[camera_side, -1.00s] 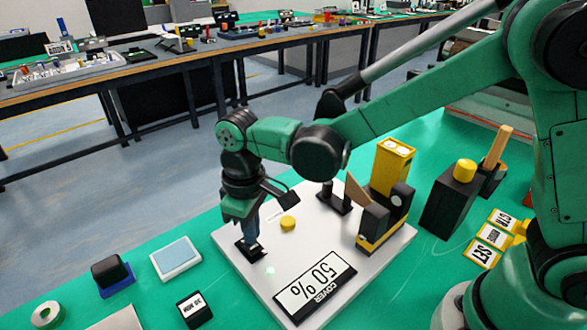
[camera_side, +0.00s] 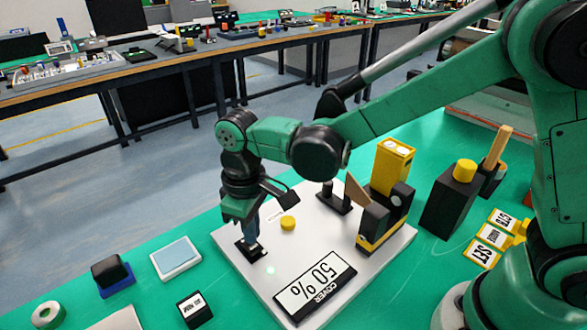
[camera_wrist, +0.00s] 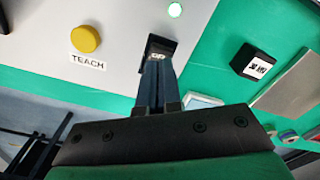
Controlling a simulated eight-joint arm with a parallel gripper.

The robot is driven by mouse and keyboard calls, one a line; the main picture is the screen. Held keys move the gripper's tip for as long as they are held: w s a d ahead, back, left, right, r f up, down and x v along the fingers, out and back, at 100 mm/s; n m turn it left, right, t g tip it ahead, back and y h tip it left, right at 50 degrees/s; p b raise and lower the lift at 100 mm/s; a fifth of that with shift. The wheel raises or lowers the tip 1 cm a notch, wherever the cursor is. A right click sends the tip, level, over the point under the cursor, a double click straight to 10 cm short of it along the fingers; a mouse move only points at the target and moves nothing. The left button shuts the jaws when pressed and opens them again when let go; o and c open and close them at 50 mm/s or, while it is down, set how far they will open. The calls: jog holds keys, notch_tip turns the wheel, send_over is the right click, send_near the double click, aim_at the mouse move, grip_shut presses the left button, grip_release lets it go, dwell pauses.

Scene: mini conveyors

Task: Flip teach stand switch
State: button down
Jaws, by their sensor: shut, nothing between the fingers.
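The teach stand is a white panel (camera_side: 300,225) on the green bench. A small black switch block (camera_side: 255,256) sits near its left edge, and it also shows in the wrist view (camera_wrist: 163,44) with a small pale marking. My gripper (camera_side: 251,238) points down with its fingertips at the switch block. In the wrist view the shut fingers (camera_wrist: 156,66) lie together over the near part of the block, with nothing held. They hide the lever, so its position cannot be told. A yellow button (camera_wrist: 86,39) stands beside the label TEACH (camera_wrist: 88,62). A small round light (camera_wrist: 175,10) glows green.
A display reading 50 % (camera_side: 315,287) lies at the panel's front. A black and yellow fixture (camera_side: 375,225) stands on its right side. A blue-topped pad (camera_side: 176,257) and a small black labelled block (camera_side: 194,309) lie left of the panel, with bare green bench between.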

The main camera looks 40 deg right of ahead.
jog(key=shift+f, duration=1.2)
dwell(0.9)
jog(key=shift+r, duration=3.5)
jog(key=shift+d+r, duration=0.2)
jog(key=shift+d, duration=0.1)
jog(key=s+d+r+m+t, duration=0.1)
jog(key=s+d+m+t, duration=0.2)
jog(key=d, duration=0.4)
jog(key=s+d+r+m+t, duration=0.2)
jog(key=s+d+m+t, duration=0.1)
jog(key=d, duration=0.4)
jog(key=shift+d+t, duration=0.2)
jog(key=shift+t, duration=0.3)
